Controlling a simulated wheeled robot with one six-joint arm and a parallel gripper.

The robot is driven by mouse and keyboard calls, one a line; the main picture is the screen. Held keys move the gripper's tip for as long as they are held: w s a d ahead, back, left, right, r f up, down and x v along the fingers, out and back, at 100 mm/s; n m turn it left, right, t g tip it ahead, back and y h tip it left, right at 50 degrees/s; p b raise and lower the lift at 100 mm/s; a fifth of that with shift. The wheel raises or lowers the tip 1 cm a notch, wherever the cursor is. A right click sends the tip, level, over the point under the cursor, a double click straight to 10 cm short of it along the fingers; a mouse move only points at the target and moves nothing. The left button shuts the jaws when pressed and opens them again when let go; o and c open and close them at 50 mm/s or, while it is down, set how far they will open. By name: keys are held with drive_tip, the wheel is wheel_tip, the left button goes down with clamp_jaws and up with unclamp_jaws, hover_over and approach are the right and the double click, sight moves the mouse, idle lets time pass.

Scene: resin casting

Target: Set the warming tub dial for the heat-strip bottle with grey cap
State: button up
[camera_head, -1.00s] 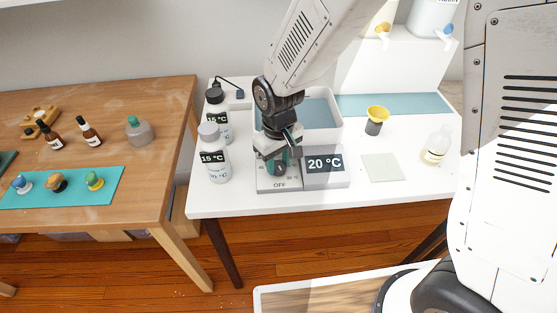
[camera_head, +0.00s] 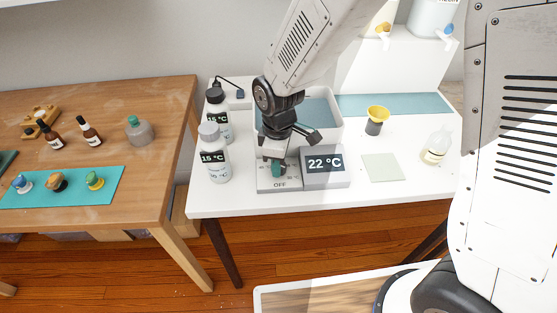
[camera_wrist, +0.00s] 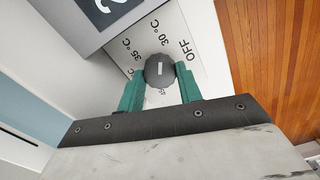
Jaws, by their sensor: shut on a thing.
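The warming tub (camera_head: 335,118) stands on the white table with a control box (camera_head: 280,184) in front. Its dark round dial (camera_wrist: 159,71) has a white pointer mark and printed labels around it, including OFF, 30 °C and 35 °C. The exact setting is hard to read. The display (camera_head: 324,163) beside it reads 22 °C. My gripper (camera_wrist: 161,74) is shut on the dial, green fingers on either side; it also shows in the head view (camera_head: 278,170). The heat-strip bottle with grey cap (camera_head: 217,168) stands upright left of the box; its strip reads 15 °C.
A black-capped bottle (camera_head: 215,100), also showing 15 °C, stands behind the grey-capped one. A yellow-topped funnel cup (camera_head: 376,117), a pale mat (camera_head: 382,168) and a clear bottle (camera_head: 435,150) are to the right. A wooden table (camera_head: 160,100) with small bottles stands left.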

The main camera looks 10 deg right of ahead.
idle(0.5)
drive_tip(key=o, duration=1)
wheel_tip(320, 180, up, 8)
drive_tip(key=shift+f, duration=0.1)
